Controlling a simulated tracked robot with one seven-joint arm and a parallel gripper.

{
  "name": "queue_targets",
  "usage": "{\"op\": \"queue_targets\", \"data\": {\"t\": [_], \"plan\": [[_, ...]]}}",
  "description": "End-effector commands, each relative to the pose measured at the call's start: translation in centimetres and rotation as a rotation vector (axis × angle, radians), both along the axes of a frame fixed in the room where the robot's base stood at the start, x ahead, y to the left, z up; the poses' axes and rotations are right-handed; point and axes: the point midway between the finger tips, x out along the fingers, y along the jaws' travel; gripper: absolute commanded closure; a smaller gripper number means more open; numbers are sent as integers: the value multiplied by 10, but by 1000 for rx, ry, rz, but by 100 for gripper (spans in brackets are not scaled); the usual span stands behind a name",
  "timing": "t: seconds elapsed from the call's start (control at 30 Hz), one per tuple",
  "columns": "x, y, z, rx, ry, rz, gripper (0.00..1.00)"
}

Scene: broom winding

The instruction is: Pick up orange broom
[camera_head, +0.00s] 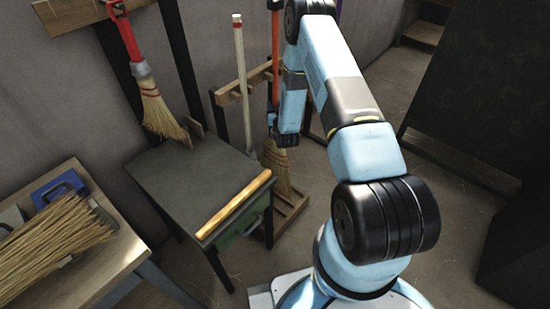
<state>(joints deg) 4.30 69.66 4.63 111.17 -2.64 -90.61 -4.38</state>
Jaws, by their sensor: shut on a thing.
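The orange broom (275,48) stands upright at the wooden rack, its orange handle just left of my arm. Its straw bristles (277,163) show below my wrist, near the rack's base. My gripper (271,116) is at the lower part of the broom's handle, shut on it. My wrist hides part of the handle and the top of the bristles, and the fingertips are small and hard to make out.
A white-handled broom (242,85) stands left in the rack (231,95). A red broom (126,38) hangs at the wall. A dark table (185,175) bears a wooden stick (234,205). A worktable (125,250) holds straw (55,240). A dark panel (478,90) stands right; floor between is open.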

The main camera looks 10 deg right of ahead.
Motion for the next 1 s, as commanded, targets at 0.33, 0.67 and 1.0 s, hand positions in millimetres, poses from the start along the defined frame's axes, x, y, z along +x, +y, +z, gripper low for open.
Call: {"op": "queue_targets", "data": {"t": [0.33, 0.67, 1.0], "plan": [[0, 1, 0, 0, 0, 1, 100], [0, 1, 0, 0, 0, 1, 100], [0, 0, 0, -1, 0, 1, 100]]}}
